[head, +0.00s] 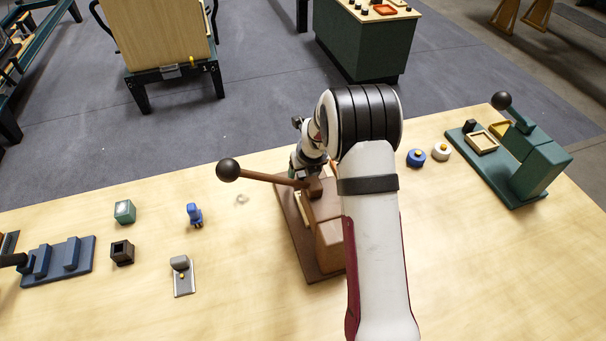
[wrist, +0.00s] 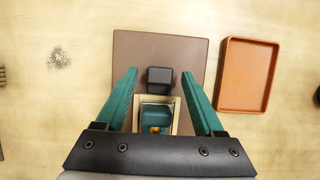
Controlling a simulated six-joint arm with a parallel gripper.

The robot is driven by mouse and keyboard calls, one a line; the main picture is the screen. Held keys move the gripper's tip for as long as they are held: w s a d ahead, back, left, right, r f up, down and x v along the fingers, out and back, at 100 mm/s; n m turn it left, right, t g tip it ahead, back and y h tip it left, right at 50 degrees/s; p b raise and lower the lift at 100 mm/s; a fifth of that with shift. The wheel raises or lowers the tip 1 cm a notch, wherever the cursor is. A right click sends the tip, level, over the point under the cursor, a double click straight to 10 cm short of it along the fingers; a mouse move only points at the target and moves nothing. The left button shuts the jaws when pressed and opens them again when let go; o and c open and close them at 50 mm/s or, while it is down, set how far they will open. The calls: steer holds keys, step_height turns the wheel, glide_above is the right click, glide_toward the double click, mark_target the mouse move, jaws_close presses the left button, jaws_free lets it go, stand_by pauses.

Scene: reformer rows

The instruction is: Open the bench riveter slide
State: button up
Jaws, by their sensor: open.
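A brown bench machine (head: 329,243), which looks like the bench riveter, stands on a flat brown base (wrist: 133,50). Its lever ends in a dark ball (head: 228,170) at the left. In the wrist view a cream-framed slide (wrist: 174,101) on the base holds a teal piece (wrist: 155,117) with a yellow spot. A black block-shaped knob (wrist: 160,79) stands at the slide's far edge. My gripper (wrist: 160,75) is open and empty above the base, with one teal finger on each side of the knob, apart from it. In the head view my arm hides much of the machine.
An orange tray (wrist: 222,74) lies right of the base. Small blocks and a blue fixture (head: 72,257) are at the left.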

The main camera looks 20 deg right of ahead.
steer(key=shift+x, duration=1.2)
steer(key=shift+c, duration=0.3)
jaws_close()
